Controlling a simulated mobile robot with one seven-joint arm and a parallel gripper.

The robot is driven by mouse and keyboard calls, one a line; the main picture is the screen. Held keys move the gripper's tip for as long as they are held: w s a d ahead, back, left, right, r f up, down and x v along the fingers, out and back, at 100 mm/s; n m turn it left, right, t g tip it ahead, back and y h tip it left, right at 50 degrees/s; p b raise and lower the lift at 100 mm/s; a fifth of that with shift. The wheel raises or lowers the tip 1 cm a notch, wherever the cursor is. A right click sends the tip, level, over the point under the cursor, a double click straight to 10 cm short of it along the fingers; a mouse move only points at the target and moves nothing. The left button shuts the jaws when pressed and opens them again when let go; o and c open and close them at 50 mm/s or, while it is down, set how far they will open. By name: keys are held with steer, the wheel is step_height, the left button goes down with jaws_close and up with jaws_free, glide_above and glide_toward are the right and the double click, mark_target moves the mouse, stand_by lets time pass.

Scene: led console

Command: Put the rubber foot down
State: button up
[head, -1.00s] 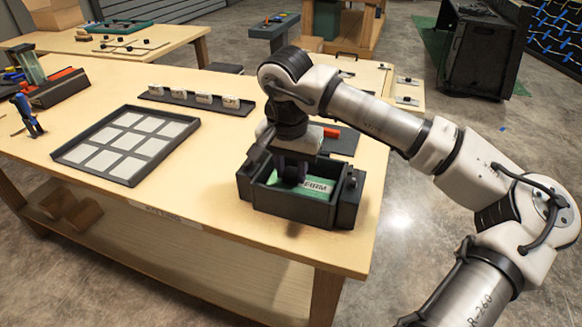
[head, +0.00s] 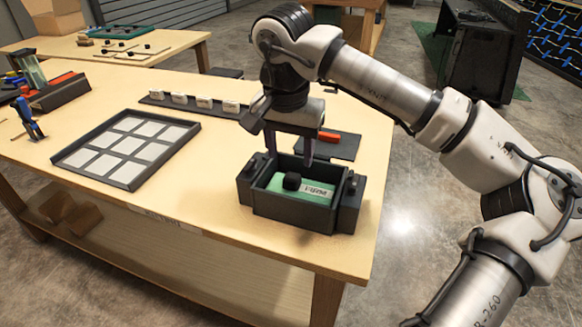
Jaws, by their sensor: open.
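The rubber foot (head: 292,181) is a small black round piece. It rests on the green surface inside the dark box-like console (head: 290,211), left of a pale printed label. My gripper (head: 290,157) is open and empty above the far side of the console, with its fingers pointing down. The foot is apart from the fingers and in plain view.
A dark tray with several pale square pads (head: 128,148) lies to the left. A dark strip with several small white blocks (head: 188,101) lies behind it. A dark mat with a red-orange item (head: 330,137) is behind the console. The tabletop front left is clear.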

steer(key=shift+s+a+r, duration=0.1)
steer(key=shift+s+r, duration=0.1)
steer(key=shift+r, duration=1.2)
steer(key=shift+s+r, duration=0.15)
steer(key=shift+r, duration=1.2)
